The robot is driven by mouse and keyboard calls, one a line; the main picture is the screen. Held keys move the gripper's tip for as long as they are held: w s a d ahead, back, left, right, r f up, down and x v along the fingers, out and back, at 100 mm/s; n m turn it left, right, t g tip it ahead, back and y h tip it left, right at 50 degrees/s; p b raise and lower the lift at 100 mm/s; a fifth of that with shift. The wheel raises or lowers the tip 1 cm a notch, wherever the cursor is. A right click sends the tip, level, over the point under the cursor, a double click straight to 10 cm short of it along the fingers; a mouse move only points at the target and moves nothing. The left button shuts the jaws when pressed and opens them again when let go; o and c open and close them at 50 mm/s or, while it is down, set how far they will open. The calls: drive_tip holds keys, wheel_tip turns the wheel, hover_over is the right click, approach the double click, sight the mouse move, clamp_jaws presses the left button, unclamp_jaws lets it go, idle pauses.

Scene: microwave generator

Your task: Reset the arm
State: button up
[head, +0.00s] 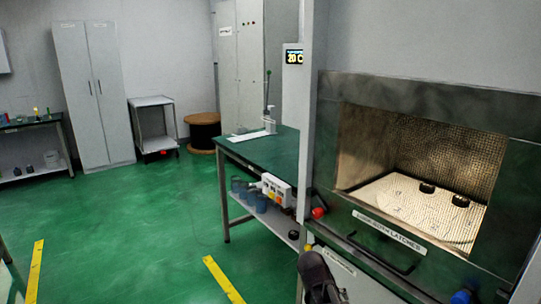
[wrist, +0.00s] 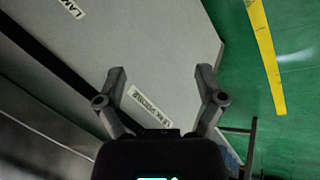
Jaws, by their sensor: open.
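My gripper (wrist: 161,74) shows in the wrist view with its two dark fingers spread apart. It is open and nothing is between the fingers. Beyond them is a light grey panel (wrist: 175,45) with white labels. In the head view, a dark part of my arm shows at the bottom edge, in front of the cabinet below the microwave chamber (head: 430,190). The fingers cannot be made out there.
The chamber's front has a dark handle (head: 385,258) and a red knob (head: 318,213) near its left side. A green-topped table (head: 255,152) stands left of it. Open green floor (head: 130,220) with yellow strips (head: 222,278) lies to the left.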

drive_tip(key=shift+s+a+f+g+y, duration=0.85)
drive_tip(key=shift+s+y, duration=1.75)
drive_tip(key=shift+s, duration=0.95)
wheel_tip(320, 180, up, 23)
drive_tip(key=p, duration=2.3)
drive_tip(key=shift+w, duration=0.1)
